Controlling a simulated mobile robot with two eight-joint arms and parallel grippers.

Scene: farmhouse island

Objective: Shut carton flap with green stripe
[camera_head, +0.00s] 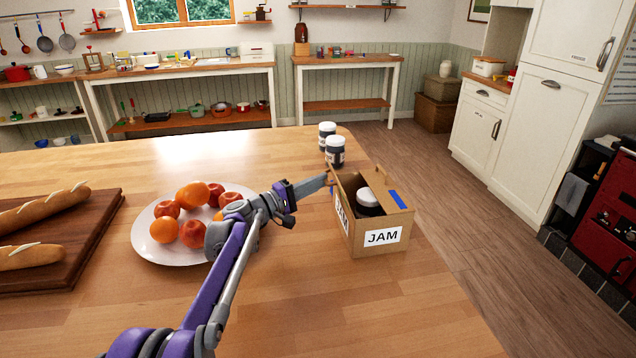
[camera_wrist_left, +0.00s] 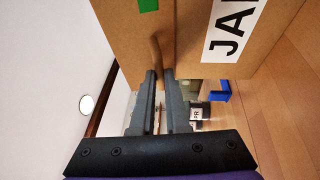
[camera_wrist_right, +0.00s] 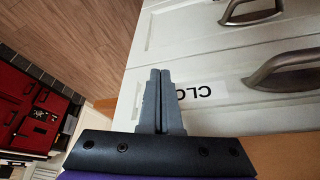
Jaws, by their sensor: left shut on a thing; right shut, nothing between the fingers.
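The cardboard carton (camera_head: 378,246) with JAM labels stands open on the wooden island, a dark jar with a white lid (camera_head: 367,197) inside. A flap with a blue stripe (camera_head: 397,199) shows at its right. In the left wrist view, a green stripe (camera_wrist_left: 148,5) shows on cardboard at the top edge, beside the JAM label (camera_wrist_left: 229,32). My left gripper (camera_head: 328,180) is at the carton's left rear corner, its fingers shut on a thin cardboard flap (camera_wrist_left: 156,48). Whether this flap bears the green stripe is unclear. My right gripper (camera_wrist_right: 161,74) is shut and empty, outside the head view.
Two dark jars (camera_head: 335,151) stand behind the carton. A white plate (camera_head: 147,241) of oranges and apples lies left of it, under my left arm. A board (camera_head: 84,258) with baguettes is farther left. Near my right gripper is a white drawer front (camera_wrist_right: 205,70) with metal handles.

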